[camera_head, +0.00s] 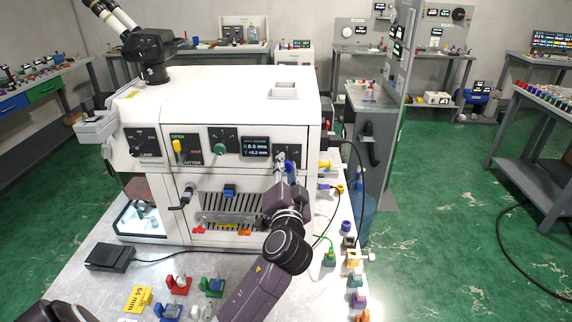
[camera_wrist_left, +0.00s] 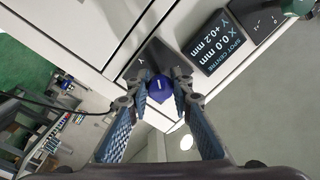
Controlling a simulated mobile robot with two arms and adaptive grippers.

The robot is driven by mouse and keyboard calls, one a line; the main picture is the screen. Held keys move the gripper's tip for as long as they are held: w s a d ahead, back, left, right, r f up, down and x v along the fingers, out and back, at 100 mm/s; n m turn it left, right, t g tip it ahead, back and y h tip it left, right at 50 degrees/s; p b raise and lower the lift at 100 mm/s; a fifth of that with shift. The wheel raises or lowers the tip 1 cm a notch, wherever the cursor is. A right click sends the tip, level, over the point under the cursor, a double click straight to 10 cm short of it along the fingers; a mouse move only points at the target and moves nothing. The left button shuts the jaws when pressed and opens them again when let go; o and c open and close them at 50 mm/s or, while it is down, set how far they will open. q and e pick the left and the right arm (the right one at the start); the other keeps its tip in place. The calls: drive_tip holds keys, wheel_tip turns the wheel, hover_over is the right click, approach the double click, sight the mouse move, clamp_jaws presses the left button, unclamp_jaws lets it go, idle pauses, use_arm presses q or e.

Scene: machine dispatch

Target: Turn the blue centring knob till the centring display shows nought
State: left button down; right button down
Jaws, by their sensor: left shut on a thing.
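The blue centring knob (camera_wrist_left: 159,88) sits on a dark panel marked Y on the white machine (camera_head: 228,95). My left gripper (camera_head: 287,163) reaches the machine's front, and in the left wrist view its two fingers (camera_wrist_left: 158,90) are shut on the sides of the knob. The knob's face, with a pale mark, shows between the fingertips. The centring display (camera_head: 256,147) is just left of the gripper in the head view. In the left wrist view the display (camera_wrist_left: 215,42) reads X 0.0 mm and Y +0.2 mm. My right gripper is not in view.
A green knob (camera_head: 219,148) and a yellow shutter lever (camera_head: 178,147) are left of the display. Small coloured parts stand on the bench below, beside a black pedal (camera_head: 110,257). A cable hangs at the machine's right side. Green floor (camera_head: 440,220) is open to the right.

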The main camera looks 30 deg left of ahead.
use_arm(q)
drive_tip(key=shift+m, duration=1)
drive_tip(key=shift+p, duration=0.3)
drive_tip(key=c, duration=1.7)
unclamp_jaws()
drive_tip(key=shift+r, duration=0.1)
drive_tip(key=shift+s+d, duration=0.1)
drive_tip(key=shift+s, duration=0.1)
drive_tip(key=v, duration=1.1)
drive_tip(key=shift+s+d, duration=0.15)
drive_tip(key=shift+s, duration=0.2)
drive_tip(key=shift+f, duration=0.2)
